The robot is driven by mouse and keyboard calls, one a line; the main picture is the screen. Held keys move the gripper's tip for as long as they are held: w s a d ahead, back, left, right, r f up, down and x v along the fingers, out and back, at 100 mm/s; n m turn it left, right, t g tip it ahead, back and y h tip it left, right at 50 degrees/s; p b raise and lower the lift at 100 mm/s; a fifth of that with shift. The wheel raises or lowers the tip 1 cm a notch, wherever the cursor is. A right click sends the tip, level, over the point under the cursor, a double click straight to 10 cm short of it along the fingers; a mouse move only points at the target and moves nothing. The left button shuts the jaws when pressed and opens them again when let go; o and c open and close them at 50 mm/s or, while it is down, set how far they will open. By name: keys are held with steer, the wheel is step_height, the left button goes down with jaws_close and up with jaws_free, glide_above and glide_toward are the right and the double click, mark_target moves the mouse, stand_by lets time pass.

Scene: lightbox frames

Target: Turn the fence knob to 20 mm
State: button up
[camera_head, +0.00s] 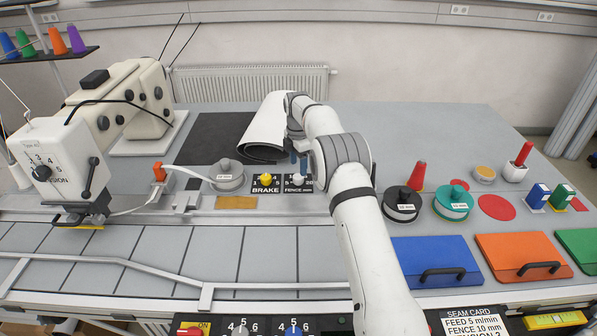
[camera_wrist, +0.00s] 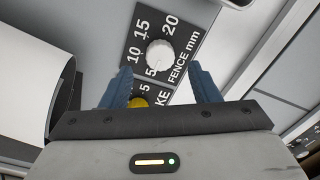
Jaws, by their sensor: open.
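The fence knob (camera_wrist: 160,56) is a small white round knob on a black plate marked 5, 10, 15, 20 and "FENCE mm". In the head view the white knob (camera_head: 298,179) sits at the right of the yellow brake knob (camera_head: 265,179). I cannot clearly tell which number the fence knob points to. My gripper (camera_wrist: 161,70) is open, its two blue fingers apart on either side of the fence knob in the wrist view, with nothing held. In the head view my gripper (camera_head: 298,159) is above and just behind the knob; contact is not visible.
The yellow brake knob (camera_wrist: 138,102) partly shows between my fingers in the wrist view. A white roll (camera_head: 265,125) lies close behind my gripper. A grey round weight (camera_head: 227,175) stands left of the plates. A black disc (camera_head: 401,203) stands right of my arm.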

mark_target(299, 176)
steer(key=shift+f+p, duration=0.5)
steer(key=shift+f, duration=1.75)
steer(key=shift+c, duration=0.4)
steer(key=c, duration=0.9)
